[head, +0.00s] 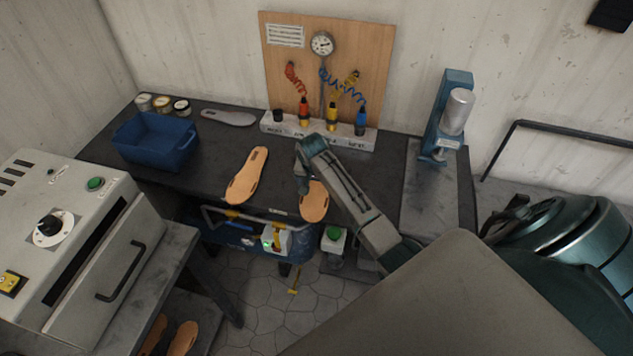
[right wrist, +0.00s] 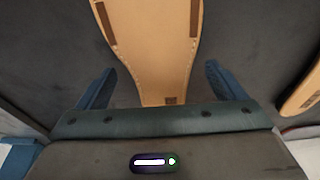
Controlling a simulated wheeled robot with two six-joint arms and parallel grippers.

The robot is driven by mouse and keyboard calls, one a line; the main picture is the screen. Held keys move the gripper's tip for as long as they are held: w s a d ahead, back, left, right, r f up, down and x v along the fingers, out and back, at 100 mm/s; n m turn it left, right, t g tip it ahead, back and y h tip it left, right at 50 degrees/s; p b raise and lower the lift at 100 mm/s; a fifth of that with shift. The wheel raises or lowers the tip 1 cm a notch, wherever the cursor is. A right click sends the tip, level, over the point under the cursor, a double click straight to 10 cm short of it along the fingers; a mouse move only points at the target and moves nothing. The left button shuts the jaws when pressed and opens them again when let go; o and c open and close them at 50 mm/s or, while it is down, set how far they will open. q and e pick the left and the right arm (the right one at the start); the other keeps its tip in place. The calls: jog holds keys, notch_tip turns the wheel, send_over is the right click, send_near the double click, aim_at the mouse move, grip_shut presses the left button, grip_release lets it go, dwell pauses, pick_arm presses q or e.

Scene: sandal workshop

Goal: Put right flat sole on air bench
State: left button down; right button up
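A tan flat sole (head: 313,204) lies on the dark bench (head: 390,185) near its front edge, partly hidden by my right arm. My right gripper (head: 302,182) is over its far end. In the right wrist view the sole (right wrist: 155,45) lies between the two blue fingers, which are spread apart with gaps on both sides. A second tan sole (head: 247,176) lies to the left on the same bench; a tan sole also shows at the right edge of the wrist view (right wrist: 302,92). My left gripper is not in view.
A board with a gauge (head: 322,43) and coloured air hoses stands at the back. A blue bin (head: 155,150), several small tins (head: 162,104) and a grey sole (head: 229,118) are at the left. A blue press (head: 445,120) stands at the right. A grey oven (head: 80,240) is front left.

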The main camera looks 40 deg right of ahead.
jog(key=b+v, duration=0.3)
jog(key=v, duration=0.7)
jog(key=s+a+f+n, duration=0.3)
jog(key=s, duration=0.5)
jog(key=s+a+f+n, duration=0.2)
jog(key=s+a+f, duration=0.1)
jog(key=s, duration=0.5)
jog(key=s+a+r+n+t+y, duration=0.1)
jog(key=s+a+n, duration=0.15)
jog(key=s, duration=0.55)
jog(key=s+a+r+n+t, duration=0.1)
jog(key=s+n, duration=0.2)
jog(key=s, duration=0.5)
notch_tip(320, 180, down, 36)
jog(key=d+g+b, duration=0.2)
jog(key=b, duration=0.4)
jog(key=s+f+b, duration=0.2)
jog(key=s+f, duration=0.7)
jog(key=f, duration=0.3)
jog(key=s+d+f+b, duration=0.1)
jog(key=s+f+b, duration=0.2)
jog(key=s+f, duration=0.7)
notch_tip(320, 180, down, 3)
jog(key=shift+s+d+r+m+g, duration=0.15)
jog(key=shift+s+d+m+g, duration=0.05)
jog(key=shift+m+g, duration=0.2)
